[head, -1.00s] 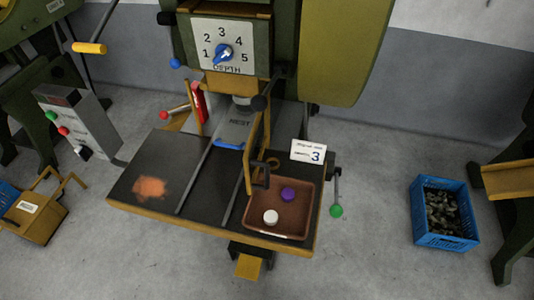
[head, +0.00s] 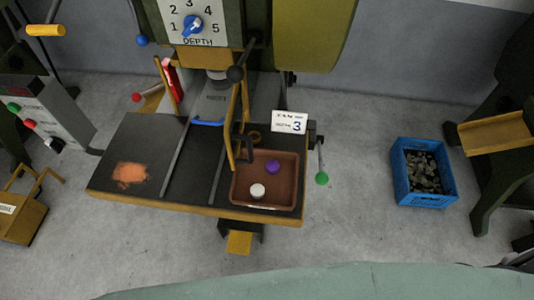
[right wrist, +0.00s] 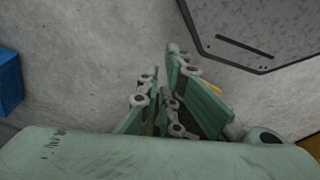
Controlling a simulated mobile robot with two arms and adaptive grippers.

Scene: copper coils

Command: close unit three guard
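The unit three press stands left of centre in the head view, marked by a white card (head: 289,122) with a 3. Its guard (head: 233,126) is a narrow yellow frame seen almost edge-on, with a black handle (head: 249,149). It stands upright at the right side of the nest area, swung aside, and the front of the nest is uncovered. My right gripper (right wrist: 162,85) shows in the right wrist view above bare floor, apart from the guard. Its fingers lie close together, and I cannot tell whether they are shut. My left gripper is out of view.
A brown tray (head: 283,199) with a purple and a white piece sits on the table (head: 143,146), near the guard. A green-knobbed lever (head: 321,178) is right of it. A blue crate (head: 397,184) stands on the floor at right.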

